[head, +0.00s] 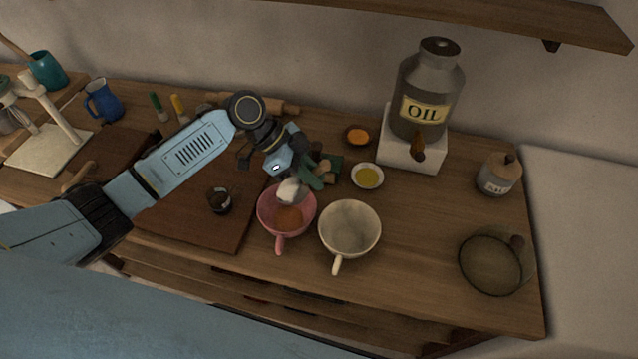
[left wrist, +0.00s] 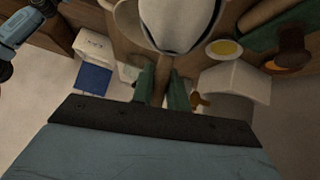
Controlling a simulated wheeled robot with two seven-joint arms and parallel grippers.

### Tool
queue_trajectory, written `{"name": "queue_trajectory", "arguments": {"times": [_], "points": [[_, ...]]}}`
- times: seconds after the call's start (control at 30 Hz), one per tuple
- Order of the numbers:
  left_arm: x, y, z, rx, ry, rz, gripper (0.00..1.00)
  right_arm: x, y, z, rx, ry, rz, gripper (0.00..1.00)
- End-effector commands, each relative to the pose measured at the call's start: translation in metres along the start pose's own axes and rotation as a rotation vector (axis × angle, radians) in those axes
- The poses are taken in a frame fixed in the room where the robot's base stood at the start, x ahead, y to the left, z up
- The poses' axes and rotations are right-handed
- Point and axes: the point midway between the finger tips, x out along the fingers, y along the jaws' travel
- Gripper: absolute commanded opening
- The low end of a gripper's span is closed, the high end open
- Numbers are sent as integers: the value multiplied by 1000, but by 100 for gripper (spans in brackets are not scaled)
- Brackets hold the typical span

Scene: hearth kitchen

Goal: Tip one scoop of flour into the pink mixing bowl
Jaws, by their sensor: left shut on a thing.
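The pink mixing bowl (head: 264,219) stands on the counter with an orange-brown heap inside. My left gripper (head: 314,178) is over the bowl's far right side, its green fingers shut on the scoop's handle. The scoop (head: 290,191) is above the far part of the bowl and shows white. In the left wrist view the scoop (left wrist: 180,22) is at the top, with its handle between the fingers (left wrist: 162,88). White fills most of what I see of its head, but I cannot tell flour from scoop there. My right gripper is not in view.
A cream bowl (head: 349,229) stands close on the right of the pink one. Behind are a small dish of yellow liquid (head: 368,176) and an oil urn (head: 427,90) on a white block. A dark small cup (head: 219,201) is on the brown board. The right front counter is clear beside a glass bowl (head: 490,264).

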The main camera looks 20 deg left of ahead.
Motion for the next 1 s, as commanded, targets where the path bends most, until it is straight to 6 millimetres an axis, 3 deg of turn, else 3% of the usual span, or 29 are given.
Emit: {"name": "queue_trajectory", "arguments": {"times": [0.03, 0.5, 1.0], "points": [[2, 0, 6, 6, 41, 0, 0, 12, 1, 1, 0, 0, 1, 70], [-16, 4, 13, 68, 342, -8, 0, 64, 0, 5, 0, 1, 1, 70], [-24, 5, 12, 82, 413, -10, 0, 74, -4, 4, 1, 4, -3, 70]]}}
